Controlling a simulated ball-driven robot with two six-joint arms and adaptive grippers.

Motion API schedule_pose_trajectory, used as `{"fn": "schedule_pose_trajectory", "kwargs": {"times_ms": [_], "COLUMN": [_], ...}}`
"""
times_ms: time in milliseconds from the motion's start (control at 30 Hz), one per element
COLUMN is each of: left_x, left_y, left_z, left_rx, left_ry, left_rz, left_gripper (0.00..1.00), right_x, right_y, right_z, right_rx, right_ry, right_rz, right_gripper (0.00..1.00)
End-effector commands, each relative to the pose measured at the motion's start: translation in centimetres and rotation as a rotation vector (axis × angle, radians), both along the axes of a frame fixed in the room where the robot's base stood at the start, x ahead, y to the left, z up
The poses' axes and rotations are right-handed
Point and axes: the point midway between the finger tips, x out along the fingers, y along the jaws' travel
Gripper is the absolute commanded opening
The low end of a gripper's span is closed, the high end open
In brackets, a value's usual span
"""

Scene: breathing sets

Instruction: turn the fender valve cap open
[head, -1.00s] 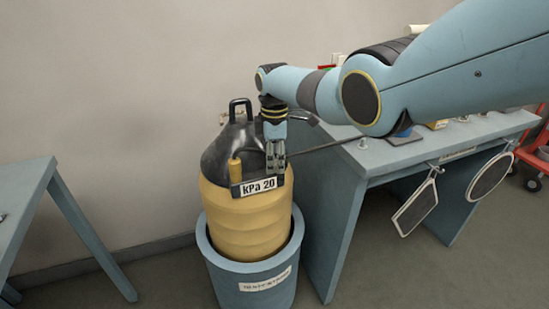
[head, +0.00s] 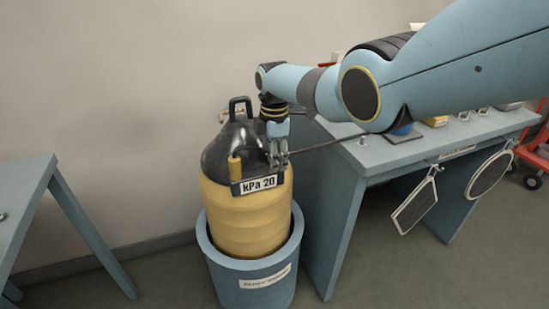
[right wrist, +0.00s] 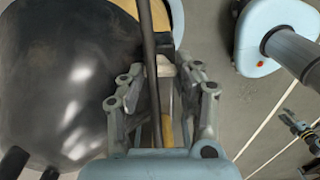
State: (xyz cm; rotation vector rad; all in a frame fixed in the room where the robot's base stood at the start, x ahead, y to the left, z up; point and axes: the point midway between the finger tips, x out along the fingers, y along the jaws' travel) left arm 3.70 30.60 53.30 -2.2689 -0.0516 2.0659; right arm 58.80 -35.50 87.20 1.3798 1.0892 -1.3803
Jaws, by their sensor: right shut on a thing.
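The fender (head: 247,220) is a yellow ribbed cylinder with a black domed top (head: 225,150) and a handle. It stands upright in a blue bin (head: 252,280). A "kPa 20" plate (head: 258,184) sits on its front. My right gripper (head: 278,160) points down at the right side of the black top, just behind the plate. In the right wrist view its fingers (right wrist: 165,88) are shut around a small pale piece (right wrist: 166,70), apparently the valve cap. The fingers mostly hide the cap in the head view. My left gripper is not in view.
A dark hose (head: 325,142) runs from beside the gripper to the blue-grey bench (head: 400,155) at right. Framed dark panels (head: 416,205) hang from the bench front. Another table (head: 25,205) stands at left. Floor between table and bin is clear.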

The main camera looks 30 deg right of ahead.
Motion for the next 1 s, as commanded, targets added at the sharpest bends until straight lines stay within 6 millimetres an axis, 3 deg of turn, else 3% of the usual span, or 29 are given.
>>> {"fn": "schedule_pose_trajectory", "kwargs": {"times_ms": [67, 100, 233, 667, 867, 1000], "left_x": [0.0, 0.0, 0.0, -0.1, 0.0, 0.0], "left_y": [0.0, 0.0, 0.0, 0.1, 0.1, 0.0], "left_z": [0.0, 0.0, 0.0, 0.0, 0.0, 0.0], "left_rx": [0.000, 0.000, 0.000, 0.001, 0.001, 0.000], "left_ry": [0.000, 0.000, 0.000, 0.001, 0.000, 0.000], "left_rz": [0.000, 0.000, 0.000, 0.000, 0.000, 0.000], "left_gripper": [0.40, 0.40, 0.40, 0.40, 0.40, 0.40], "right_x": [0.1, 0.1, 0.1, 0.1, 0.1, 0.1], "right_y": [0.0, 0.0, 0.0, 0.0, 0.0, 0.0], "right_z": [0.1, 0.1, 0.0, 0.5, 2.5, 4.9], "right_rx": [0.001, 0.001, 0.000, -0.001, -0.001, 0.000], "right_ry": [-0.002, -0.002, -0.002, -0.004, -0.005, -0.004], "right_rz": [0.000, 0.000, -0.001, -0.001, -0.001, -0.001], "right_gripper": [0.01, 0.38, 0.55, 0.56, 0.56, 0.56]}}
